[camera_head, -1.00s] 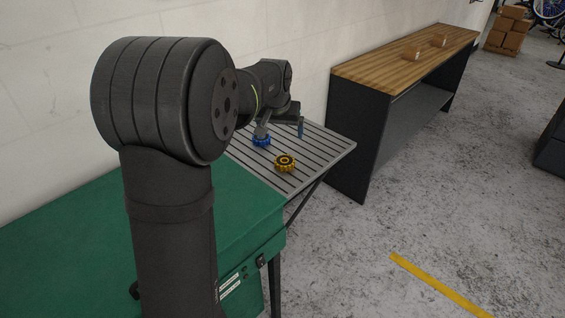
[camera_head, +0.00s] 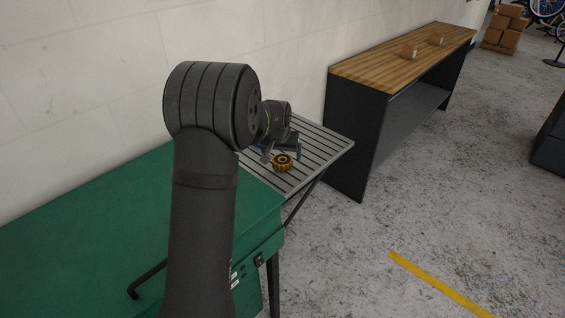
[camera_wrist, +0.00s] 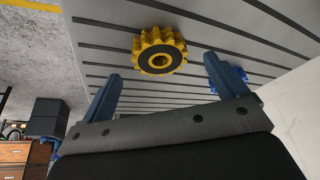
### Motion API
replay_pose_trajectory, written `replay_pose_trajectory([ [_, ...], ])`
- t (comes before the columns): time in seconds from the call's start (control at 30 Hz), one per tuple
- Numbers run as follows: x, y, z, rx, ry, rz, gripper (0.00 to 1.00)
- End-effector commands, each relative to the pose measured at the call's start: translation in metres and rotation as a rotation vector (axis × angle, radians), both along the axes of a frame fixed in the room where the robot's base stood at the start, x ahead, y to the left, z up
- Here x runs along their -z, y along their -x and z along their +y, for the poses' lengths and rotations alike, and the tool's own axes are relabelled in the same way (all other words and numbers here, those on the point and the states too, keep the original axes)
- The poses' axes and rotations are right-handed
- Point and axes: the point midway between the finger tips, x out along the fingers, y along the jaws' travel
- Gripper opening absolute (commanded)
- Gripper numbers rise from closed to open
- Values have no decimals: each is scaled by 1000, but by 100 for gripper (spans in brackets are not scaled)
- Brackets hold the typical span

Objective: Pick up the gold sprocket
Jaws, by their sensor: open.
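The gold sprocket (camera_head: 283,163) lies flat on the grey slatted table, with a dark face and a hole in its middle. In the wrist view the gold sprocket (camera_wrist: 160,51) shows beyond my fingertips, roughly between them in the picture. My gripper (camera_wrist: 160,75) is open and empty, with its two blue fingers apart.
The slatted table (camera_head: 318,150) adjoins a green cabinet (camera_head: 85,225) with a bent black handle. A wooden-topped bench (camera_head: 385,68) with small boxes stands to the right. A pale wall (camera_head: 110,80) runs behind. The slats right of the gold sprocket are clear.

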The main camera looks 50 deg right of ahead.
Motion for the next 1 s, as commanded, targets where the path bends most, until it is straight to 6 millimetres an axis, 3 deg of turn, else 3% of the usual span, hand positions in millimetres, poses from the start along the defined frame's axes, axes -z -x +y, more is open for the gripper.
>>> replay_pose_trajectory([
  [0.2, 27, -6, -8, 0, 0, 1, 90],
  [0.43, 28, -6, -9, 0, 1, 0, 90],
  [0.73, 28, -6, -9, 0, 1, 0, 31],
  [1.0, 26, -6, -10, 0, 3, -1, 29],
])
